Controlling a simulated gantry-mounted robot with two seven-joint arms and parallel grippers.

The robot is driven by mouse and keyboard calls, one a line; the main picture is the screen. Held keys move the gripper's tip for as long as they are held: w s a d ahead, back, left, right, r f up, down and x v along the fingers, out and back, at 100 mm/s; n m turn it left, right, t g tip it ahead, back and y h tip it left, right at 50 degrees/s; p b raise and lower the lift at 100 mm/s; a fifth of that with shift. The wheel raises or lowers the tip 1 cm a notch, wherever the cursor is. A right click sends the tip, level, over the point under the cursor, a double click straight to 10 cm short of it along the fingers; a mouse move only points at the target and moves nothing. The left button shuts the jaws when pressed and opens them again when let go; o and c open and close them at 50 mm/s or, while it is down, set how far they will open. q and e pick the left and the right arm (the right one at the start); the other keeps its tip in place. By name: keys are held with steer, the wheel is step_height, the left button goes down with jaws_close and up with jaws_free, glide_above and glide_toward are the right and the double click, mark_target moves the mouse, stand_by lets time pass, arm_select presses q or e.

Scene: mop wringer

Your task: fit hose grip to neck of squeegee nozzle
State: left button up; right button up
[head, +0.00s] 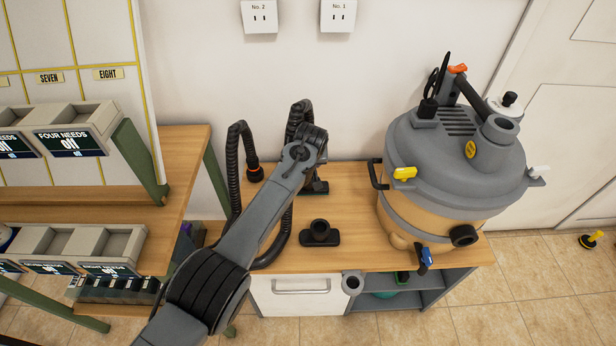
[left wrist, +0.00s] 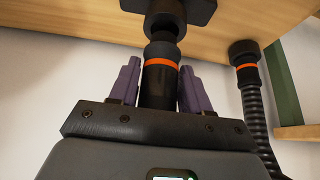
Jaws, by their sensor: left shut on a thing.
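My left gripper (head: 317,162) is at the back of the wooden bench, seen from above in the head view. In the left wrist view its purple fingers (left wrist: 156,88) are shut on the hose grip (left wrist: 157,92), a black tube with an orange ring. The grip's end points at the neck (left wrist: 163,26) of a black nozzle and lines up closely with it. I cannot tell whether they touch or overlap. In the head view this nozzle (head: 318,188) shows partly behind my gripper. My right gripper is not in view.
Another black nozzle (head: 320,238) stands on the bench nearer the front. A hose end with an orange ring (head: 254,172) is at the left; black ribbed hose (head: 238,140) loops around it. A grey vacuum drum (head: 455,160) fills the right side. Shelves with bins (head: 70,130) stand at the left.

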arm_select(q)
steer(key=shift+f+b, duration=1.2)
steer(key=shift+f, duration=0.45)
stand_by(0.5)
steer(key=o, duration=1.1)
